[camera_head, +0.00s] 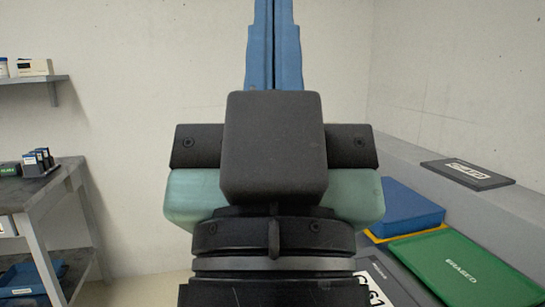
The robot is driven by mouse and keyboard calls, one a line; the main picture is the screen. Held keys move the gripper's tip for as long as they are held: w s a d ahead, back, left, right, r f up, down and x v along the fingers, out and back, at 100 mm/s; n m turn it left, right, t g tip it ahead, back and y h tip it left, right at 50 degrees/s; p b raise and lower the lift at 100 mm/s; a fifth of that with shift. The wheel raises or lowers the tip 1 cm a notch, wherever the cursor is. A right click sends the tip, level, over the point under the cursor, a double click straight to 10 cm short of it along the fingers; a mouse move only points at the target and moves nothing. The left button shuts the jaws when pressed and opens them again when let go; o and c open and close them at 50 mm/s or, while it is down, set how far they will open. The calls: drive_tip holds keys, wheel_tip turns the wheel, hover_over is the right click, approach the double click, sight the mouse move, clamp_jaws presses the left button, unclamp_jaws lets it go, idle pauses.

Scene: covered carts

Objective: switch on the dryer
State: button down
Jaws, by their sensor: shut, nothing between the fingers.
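My gripper (274,30) fills the middle of the head view, seen from behind. Its two blue fingers lie side by side and run up to the top edge, where their tips are cut off. They are shut with nothing between them. No thing in view can be clearly told as the dryer, and neither a switch nor a button can be made out. My gripper and wrist hide the middle of the scene.
A grey table (37,195) at left holds small dark boxes (37,161) and a dark device (10,169). Above is a wall shelf (30,79) with a pale box (35,67).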

wheel_tip(320, 180, up, 18)
drive_tip(key=p, duration=1.5)
drive_tip(key=shift+r+p, duration=0.15)
drive_tip(key=shift+p, duration=0.2)
drive_tip(key=shift+w, duration=0.15)
